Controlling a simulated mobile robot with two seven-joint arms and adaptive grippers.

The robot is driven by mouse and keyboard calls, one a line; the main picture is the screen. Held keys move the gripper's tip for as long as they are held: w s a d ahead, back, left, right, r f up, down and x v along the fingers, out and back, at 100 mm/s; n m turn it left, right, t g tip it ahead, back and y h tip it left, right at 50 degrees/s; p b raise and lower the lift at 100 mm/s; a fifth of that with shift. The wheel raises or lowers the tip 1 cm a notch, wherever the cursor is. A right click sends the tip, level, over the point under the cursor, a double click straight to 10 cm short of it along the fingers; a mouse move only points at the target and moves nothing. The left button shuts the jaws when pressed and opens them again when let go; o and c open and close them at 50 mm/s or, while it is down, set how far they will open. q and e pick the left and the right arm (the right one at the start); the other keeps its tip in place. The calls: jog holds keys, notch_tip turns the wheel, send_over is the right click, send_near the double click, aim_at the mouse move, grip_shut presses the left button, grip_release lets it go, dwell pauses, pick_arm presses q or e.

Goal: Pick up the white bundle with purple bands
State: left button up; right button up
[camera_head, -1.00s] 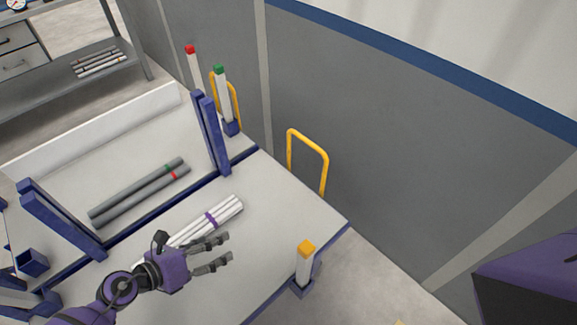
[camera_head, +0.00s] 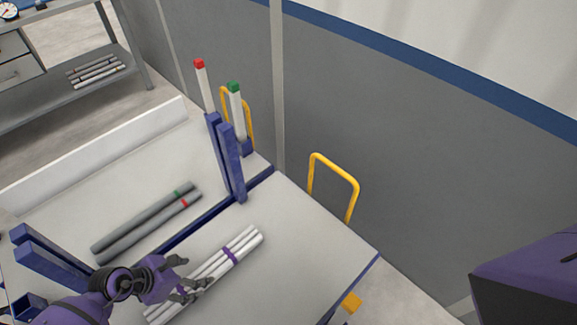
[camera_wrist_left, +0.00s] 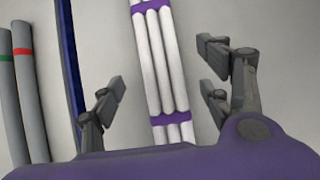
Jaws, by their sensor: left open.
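The white bundle with purple bands (camera_head: 240,248) lies on the light tabletop and slants from lower left to upper right. My left gripper (camera_head: 190,278) is over the bundle, left of the purple band that shows in the head view. In the left wrist view the bundle (camera_wrist_left: 162,65) runs between the spread fingers of my left gripper (camera_wrist_left: 163,85), with a purple band near each end of the visible part. The fingers are open and stand apart from the bundle on both sides. How high they are above it is hard to tell. My right gripper is not seen.
Two grey pipes, with a green and a red band (camera_head: 145,225), lie beyond a blue rail (camera_head: 195,226). Blue uprights (camera_head: 231,160) stand at the rail's far end. A yellow hoop (camera_head: 335,160) stands by the grey wall. The tabletop right of the bundle is clear.

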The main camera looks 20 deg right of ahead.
aim_at(204, 272)
pick_arm(q)
jog(key=x, duration=0.5)
jog(key=shift+f+b, duration=0.3)
jog(key=c, duration=1.4)
jog(key=shift+c, duration=0.7)
jog(key=shift+w+r, duration=0.1)
